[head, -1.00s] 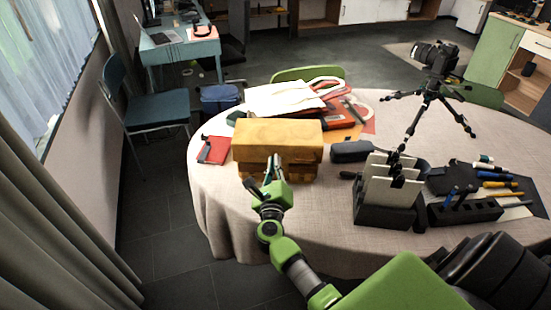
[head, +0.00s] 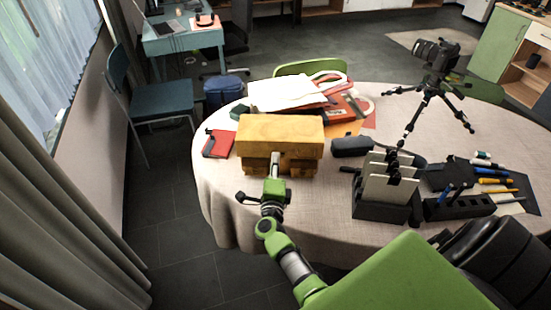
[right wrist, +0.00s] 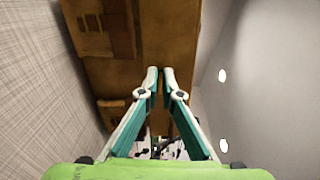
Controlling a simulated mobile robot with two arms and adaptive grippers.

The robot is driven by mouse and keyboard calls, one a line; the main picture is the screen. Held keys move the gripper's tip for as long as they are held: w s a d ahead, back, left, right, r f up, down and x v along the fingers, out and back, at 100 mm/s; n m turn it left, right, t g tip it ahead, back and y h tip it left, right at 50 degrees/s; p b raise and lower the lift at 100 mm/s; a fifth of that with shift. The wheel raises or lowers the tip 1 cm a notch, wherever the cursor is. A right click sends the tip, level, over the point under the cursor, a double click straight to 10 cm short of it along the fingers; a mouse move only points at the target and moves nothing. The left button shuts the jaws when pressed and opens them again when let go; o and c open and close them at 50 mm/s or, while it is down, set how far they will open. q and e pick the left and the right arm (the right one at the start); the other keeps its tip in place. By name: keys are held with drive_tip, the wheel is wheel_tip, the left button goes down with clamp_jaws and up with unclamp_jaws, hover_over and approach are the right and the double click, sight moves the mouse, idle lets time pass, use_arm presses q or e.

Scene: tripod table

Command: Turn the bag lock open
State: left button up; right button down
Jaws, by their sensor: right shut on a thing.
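The yellow-brown bag (head: 281,128) stands upright on the round table, its flap closed over the front. My right gripper (head: 275,158) is at the middle of the bag's front, under the flap's lower edge. In the right wrist view, the brown leather of the bag (right wrist: 105,70) fills the upper middle and the gripper's fingertips (right wrist: 160,78) are close together against it. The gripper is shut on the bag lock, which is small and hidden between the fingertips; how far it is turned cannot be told. My left gripper is not in view.
The table (head: 225,190) has bare cloth left of and before the bag. A red notebook (head: 218,144) lies left, papers (head: 285,93) behind. A dark case (head: 351,147), a card holder (head: 382,208) and a tripod with camera (head: 435,90) stand right.

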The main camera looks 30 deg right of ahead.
drive_tip(key=shift+f+n, duration=0.1)
drive_tip(key=shift+n, duration=0.4)
drive_tip(key=c, duration=2.2)
unclamp_jaws()
drive_tip(key=shift+c, duration=0.2)
